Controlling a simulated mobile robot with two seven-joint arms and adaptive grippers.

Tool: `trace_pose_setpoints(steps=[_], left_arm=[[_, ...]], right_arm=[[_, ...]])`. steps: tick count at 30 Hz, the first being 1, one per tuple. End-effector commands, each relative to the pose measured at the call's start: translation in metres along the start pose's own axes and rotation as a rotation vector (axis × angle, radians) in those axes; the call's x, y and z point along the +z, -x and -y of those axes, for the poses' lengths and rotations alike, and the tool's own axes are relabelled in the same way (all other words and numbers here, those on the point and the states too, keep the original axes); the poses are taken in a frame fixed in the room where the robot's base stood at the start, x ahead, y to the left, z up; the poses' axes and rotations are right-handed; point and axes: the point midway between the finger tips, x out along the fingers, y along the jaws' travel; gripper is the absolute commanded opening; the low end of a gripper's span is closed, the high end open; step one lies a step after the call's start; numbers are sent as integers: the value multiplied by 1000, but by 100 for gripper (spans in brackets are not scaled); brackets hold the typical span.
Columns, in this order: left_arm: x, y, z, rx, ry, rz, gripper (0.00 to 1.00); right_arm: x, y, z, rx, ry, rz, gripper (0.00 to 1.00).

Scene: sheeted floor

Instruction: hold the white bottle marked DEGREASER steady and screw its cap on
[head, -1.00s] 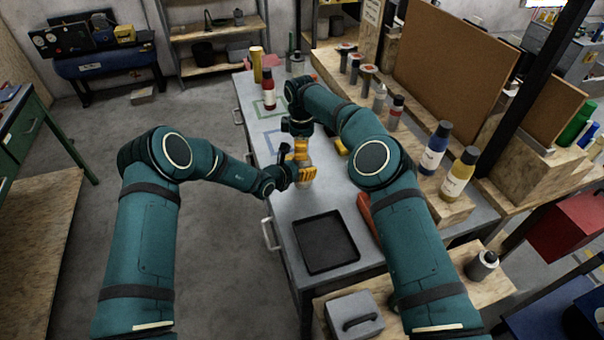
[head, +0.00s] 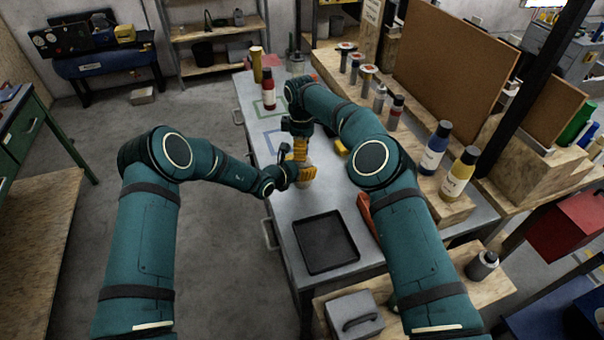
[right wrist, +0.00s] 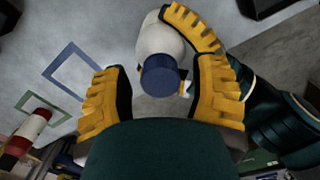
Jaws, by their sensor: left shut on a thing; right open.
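The white bottle (right wrist: 157,38) stands on the grey bench top, mostly hidden by my grippers in the head view. Its DEGREASER marking is not readable. A dark blue cap (right wrist: 160,74) sits at the bottle's mouth in the right wrist view; I cannot tell how tight it is. My left gripper (head: 303,178) is shut around the bottle's body, and one of its yellow fingers curls round it in the right wrist view. My right gripper (head: 300,152) is above the bottle, pointing down. Its open fingers (right wrist: 161,88) stand on either side of the cap with gaps.
A black tray (head: 326,271) lies on the near bench top. A red bottle (head: 269,90) stands at the far end, near green and blue outlined squares. A raised wooden shelf on the right holds several bottles, including a blue one (head: 434,148) and a yellow one (head: 460,173).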

Motion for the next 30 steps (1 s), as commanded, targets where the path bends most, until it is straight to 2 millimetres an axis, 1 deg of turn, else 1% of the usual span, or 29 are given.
trace_pose_setpoints(steps=[4, 7, 11, 17, 24, 30], left_arm=[[1, 0, 0, 0, 0, 1, 0], [1, 0, 0, 0, 0, 1, 0], [1, 0, 0, 0, 0, 1, 0], [1, 0, 0, 0, 0, 1, 0], [1, 0, 0, 0, 0, 1, 0], [1, 0, 0, 0, 0, 1, 0]], right_arm=[[0, 7, 0, 1, 0, 0, 60], [0, 20, 0, 2, -1, -1, 60], [-1, 47, -1, 4, 0, -1, 60], [-1, 92, 0, 5, -1, -1, 60], [1, 110, -1, 0, -4, 3, 60], [0, 118, 0, 0, -1, 1, 60]])
